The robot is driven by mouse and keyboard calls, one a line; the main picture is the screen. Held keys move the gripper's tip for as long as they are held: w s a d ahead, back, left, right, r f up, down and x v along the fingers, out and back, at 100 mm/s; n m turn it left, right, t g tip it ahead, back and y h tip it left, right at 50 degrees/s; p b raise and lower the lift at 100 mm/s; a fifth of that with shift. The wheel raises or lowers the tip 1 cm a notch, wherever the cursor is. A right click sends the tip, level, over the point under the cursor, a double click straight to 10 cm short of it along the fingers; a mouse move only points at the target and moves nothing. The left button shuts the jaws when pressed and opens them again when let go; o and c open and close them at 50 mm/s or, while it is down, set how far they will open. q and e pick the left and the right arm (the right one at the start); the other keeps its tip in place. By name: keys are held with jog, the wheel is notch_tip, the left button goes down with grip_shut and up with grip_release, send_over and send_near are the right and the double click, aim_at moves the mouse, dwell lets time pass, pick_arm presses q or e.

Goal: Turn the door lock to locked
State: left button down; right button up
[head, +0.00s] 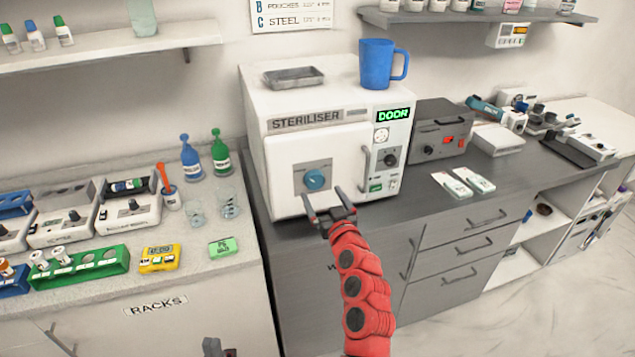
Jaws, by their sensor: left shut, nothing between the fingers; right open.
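The white steriliser (258,150) stands on the dark counter. Its closed-looking front door (285,150) carries a round blue lock knob (315,180) on a grey plate. The knob's exact turn is too small to read. A green lit "DOOR" sign (394,115) is at the upper right of the front. My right gripper (324,195) is open and empty, just below and in front of the knob, its two fingers apart. It does not visibly touch the knob. My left gripper (213,347) shows only partly at the bottom edge, shut and empty, away from the steriliser.
A blue mug (376,66) and metal tray (293,77) sit on top of the steriliser. A vertical handle (365,170) and black dial (390,157) are right of the knob. A grey box (438,130) stands to the right. The left counter holds bottles and racks.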

aim_at(316, 183)
jog(key=shift+p+x, duration=0.55)
jog(key=shift+x, duration=1.9)
jog(key=c, duration=1.4)
jog(key=shift+o, duration=0.2)
